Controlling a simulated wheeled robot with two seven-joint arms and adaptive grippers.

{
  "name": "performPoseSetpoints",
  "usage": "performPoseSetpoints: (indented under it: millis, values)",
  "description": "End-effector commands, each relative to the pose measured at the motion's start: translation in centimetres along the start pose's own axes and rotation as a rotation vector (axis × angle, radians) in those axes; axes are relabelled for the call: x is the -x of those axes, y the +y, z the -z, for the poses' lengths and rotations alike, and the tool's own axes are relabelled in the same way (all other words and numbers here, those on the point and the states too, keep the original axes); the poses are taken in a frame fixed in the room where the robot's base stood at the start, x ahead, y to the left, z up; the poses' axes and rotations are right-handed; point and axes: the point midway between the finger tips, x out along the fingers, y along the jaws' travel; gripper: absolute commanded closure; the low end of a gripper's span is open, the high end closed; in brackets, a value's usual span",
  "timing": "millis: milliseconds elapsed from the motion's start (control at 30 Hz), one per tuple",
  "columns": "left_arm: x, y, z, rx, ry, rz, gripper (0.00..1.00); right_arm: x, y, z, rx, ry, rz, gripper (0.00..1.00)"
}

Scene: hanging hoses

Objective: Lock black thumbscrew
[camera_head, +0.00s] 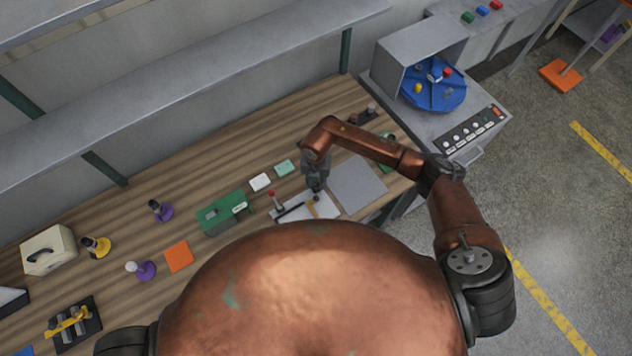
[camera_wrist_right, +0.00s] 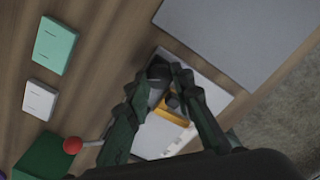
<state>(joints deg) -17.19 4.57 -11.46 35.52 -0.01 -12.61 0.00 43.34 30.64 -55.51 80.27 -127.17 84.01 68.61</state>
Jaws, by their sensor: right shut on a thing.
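My right gripper (camera_head: 316,188) reaches down over a pale plate (camera_head: 325,206) on the wooden workbench. In the right wrist view its two dark fingers close around a small dark knob, the black thumbscrew (camera_wrist_right: 158,72), beside a yellow-orange block (camera_wrist_right: 171,108) on the same plate. The fingers hide much of the thumbscrew, so I cannot tell how far it is turned. A lever with a red ball end (camera_wrist_right: 73,145) stands at the plate's left side; it also shows in the head view (camera_head: 271,194). My left gripper is not in view.
A green box (camera_head: 222,213), a white card (camera_head: 260,182) and a mint card (camera_head: 285,167) lie left of the plate. A grey sheet (camera_head: 357,184) lies right of it. A grey machine with a blue turntable (camera_head: 435,92) stands beyond the bench end.

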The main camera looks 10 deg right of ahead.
Motion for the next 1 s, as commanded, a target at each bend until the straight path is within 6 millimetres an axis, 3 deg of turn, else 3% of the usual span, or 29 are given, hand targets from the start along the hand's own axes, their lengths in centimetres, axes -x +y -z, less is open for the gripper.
performPoseSetpoints:
  millis: [500, 1000]
  values:
    - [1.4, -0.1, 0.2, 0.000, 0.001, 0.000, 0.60, 0.1, 0.0, 0.0, -0.433, -0.001, -0.001, 1.00]
    - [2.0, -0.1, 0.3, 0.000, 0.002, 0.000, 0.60, 0.1, 0.0, -0.1, -0.596, -0.001, -0.002, 1.00]
